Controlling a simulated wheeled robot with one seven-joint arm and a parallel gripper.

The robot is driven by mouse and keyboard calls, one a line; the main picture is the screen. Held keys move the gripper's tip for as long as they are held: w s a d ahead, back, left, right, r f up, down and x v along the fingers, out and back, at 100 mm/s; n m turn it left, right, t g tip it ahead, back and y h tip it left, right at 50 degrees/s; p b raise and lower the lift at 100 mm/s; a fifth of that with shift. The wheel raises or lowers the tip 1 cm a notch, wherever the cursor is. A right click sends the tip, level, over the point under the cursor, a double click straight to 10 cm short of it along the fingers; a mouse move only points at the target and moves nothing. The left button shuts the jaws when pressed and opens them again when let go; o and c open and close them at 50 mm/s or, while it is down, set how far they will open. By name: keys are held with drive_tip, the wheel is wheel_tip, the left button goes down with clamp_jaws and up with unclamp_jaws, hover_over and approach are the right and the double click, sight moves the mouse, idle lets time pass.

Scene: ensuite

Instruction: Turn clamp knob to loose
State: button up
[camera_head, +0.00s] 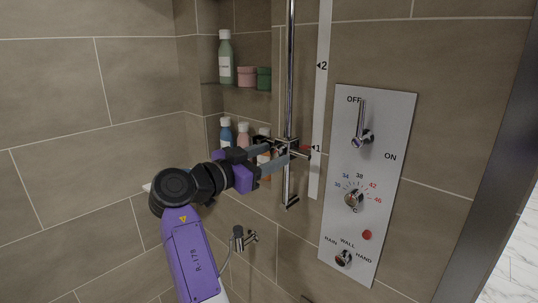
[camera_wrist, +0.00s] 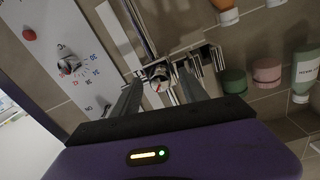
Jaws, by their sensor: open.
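The clamp (camera_head: 291,146) is a chrome slider on the vertical shower rail (camera_head: 291,70), level with mark 1 on the white scale strip (camera_head: 321,90). In the wrist view the round chrome clamp knob (camera_wrist: 158,73) faces the camera and has a small red-orange mark. My gripper (camera_head: 281,152) reaches the clamp from the left. In the wrist view its two grey fingers (camera_wrist: 158,80) are spread, one on each side of the knob, with gaps showing. In the head view the fingertips partly hide the knob, and contact cannot be told.
A shower control panel (camera_head: 387,140) with a lever and knobs is right of the rail. Bottles and jars stand on corner shelves (camera_head: 240,88) behind; several lower bottles are close behind my gripper. A hand shower fitting (camera_head: 240,238) is below. Tiled walls surround the corner.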

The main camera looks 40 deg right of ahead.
drive_tip(key=shift+c, duration=0.4)
clamp_jaws()
drive_tip(key=shift+n, duration=0.4)
drive_tip(key=n+p, duration=0.1)
drive_tip(key=n, duration=0.3)
drive_tip(key=shift+s, duration=0.1)
drive_tip(key=n+p, duration=0.2)
drive_tip(key=n, duration=0.2)
drive_tip(key=shift+r+n, duration=0.15)
drive_tip(key=shift+n, duration=0.15)
drive_tip(key=n+p, duration=0.4)
drive_tip(key=n, duration=0.1)
drive_tip(key=shift+s+r+p, duration=0.1)
drive_tip(key=shift+p, duration=0.2)
drive_tip(key=shift+n+t+p, duration=0.3)
drive_tip(key=shift+n+p, duration=1.1)
drive_tip(key=shift+n, duration=0.8)
